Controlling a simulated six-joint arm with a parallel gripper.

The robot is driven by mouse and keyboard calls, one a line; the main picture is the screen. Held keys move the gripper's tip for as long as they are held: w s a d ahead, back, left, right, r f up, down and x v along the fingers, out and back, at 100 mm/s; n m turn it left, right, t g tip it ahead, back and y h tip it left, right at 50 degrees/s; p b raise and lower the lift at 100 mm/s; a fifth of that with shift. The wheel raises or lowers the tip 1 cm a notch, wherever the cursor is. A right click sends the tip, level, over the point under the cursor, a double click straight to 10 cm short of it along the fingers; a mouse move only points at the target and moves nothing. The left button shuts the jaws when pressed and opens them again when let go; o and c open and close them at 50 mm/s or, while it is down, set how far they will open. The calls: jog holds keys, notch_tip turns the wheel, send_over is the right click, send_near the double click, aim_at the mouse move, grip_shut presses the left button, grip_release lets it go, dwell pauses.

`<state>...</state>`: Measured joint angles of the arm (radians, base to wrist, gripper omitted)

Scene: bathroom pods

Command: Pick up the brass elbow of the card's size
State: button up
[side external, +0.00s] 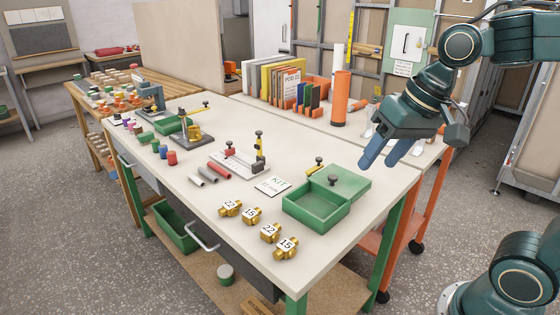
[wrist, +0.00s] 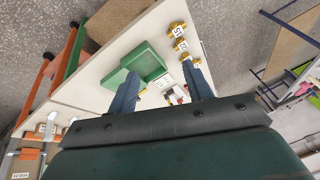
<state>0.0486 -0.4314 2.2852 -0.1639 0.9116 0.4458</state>
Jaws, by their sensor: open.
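Brass elbows lie in a row near the bench's front right edge. Two are marked 22, one at the left end (side external: 230,208) and one third along (side external: 270,233). Two are marked 15, one second along (side external: 251,215) and one nearest the corner (side external: 287,247). A white card (side external: 272,186) reads KIT; its smaller size line is too small to read surely. My gripper (side external: 378,164) is open and empty, in the air right of and above the green box. In the wrist view, the elbows (wrist: 178,29) lie beyond my fingertips (wrist: 160,88).
An open green box (side external: 312,212) with its lid (side external: 342,182) beside it stands between my gripper and the elbows. A red-and-white fixture (side external: 238,163) and short pipe pieces (side external: 205,174) lie behind them. An orange cylinder (side external: 340,98) stands at the back.

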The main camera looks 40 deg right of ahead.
jog(key=w+f+m+g+y, duration=0.1)
jog(key=w+f+m+g, duration=0.1)
jog(key=w+f+m, duration=0.4)
jog(key=w+f+m+g+y, duration=0.2)
jog(key=w+f+m, duration=0.5)
jog(key=w, duration=0.9)
jog(key=shift+w+d+f+g+y, duration=0.15)
jog(key=shift+w+f+g+y, duration=0.2)
jog(key=shift+f, duration=0.35)
jog(key=shift+f, duration=0.1)
send_over(272, 228)
jog(key=d, duration=0.2)
jog(key=shift+w+d+f, duration=0.1)
jog(key=shift+w+f, duration=0.05)
jog(key=shift+f, duration=3.75)
jog(key=shift+x, duration=2.6)
jog(key=shift+d, duration=0.1)
jog(key=c, duration=0.8)
